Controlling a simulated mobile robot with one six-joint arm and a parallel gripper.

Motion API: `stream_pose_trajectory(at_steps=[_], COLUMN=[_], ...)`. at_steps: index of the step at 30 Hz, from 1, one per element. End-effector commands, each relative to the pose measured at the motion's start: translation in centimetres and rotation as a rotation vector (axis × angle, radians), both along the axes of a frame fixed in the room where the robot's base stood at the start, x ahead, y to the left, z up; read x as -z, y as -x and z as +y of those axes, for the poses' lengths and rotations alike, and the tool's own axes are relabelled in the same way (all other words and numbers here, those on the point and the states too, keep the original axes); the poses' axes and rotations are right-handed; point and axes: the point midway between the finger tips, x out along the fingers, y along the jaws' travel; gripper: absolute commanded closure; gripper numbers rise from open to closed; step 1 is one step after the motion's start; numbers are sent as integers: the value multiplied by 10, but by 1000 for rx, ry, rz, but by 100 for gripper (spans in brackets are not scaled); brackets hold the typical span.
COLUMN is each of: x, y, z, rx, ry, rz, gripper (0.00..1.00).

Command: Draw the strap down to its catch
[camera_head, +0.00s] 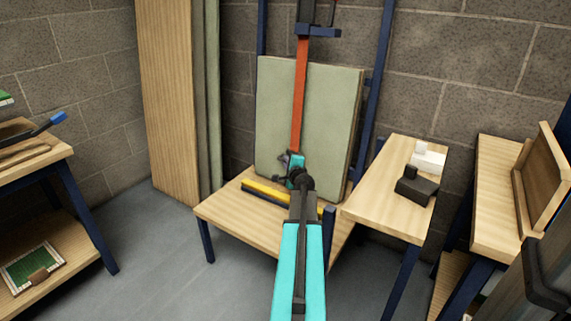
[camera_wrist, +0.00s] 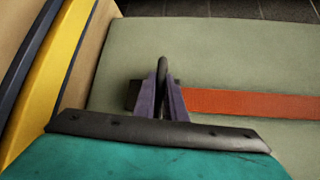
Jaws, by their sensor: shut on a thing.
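The orange strap (camera_head: 300,95) hangs almost straight down across the front of a pale green panel (camera_head: 335,120). Its upper end meets a dark blue bracket (camera_head: 318,32). My gripper (camera_head: 295,168) is at the strap's lower end, low in front of the panel. In the wrist view my gripper (camera_wrist: 163,95) is shut on a dark loop-shaped strap end (camera_wrist: 162,68), and the strap (camera_wrist: 245,103) runs off to the right. A yellow bar (camera_head: 268,193) lies on the wooden bench just below; it also shows in the wrist view (camera_wrist: 48,85). I cannot make out the catch.
The wooden bench (camera_head: 222,210) bears the panel. A side table (camera_head: 385,170) at right holds a white block (camera_head: 428,160) and a dark block (camera_head: 415,188). Tall boards (camera_head: 168,90) lean at left. Blue posts (camera_head: 377,60) flank the panel. The floor at left is clear.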

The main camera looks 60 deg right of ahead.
Motion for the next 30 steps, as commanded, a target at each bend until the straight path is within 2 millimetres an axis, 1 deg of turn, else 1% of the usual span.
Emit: stream_pose_trajectory(at_steps=[1,6,7,9,10,22,30], x=[3,3,3,4,3,2,-2], y=[1,1,2,1,1,1,4], z=[-4,-4,-4,-3,-3,1,12], rx=[7,8,8,7,6,1,-1], ry=[-1,-1,-1,-1,-1,-1,-1], rz=[1,2,2,2,2,2,2], gripper=[100,100,86,74,71,71,71])
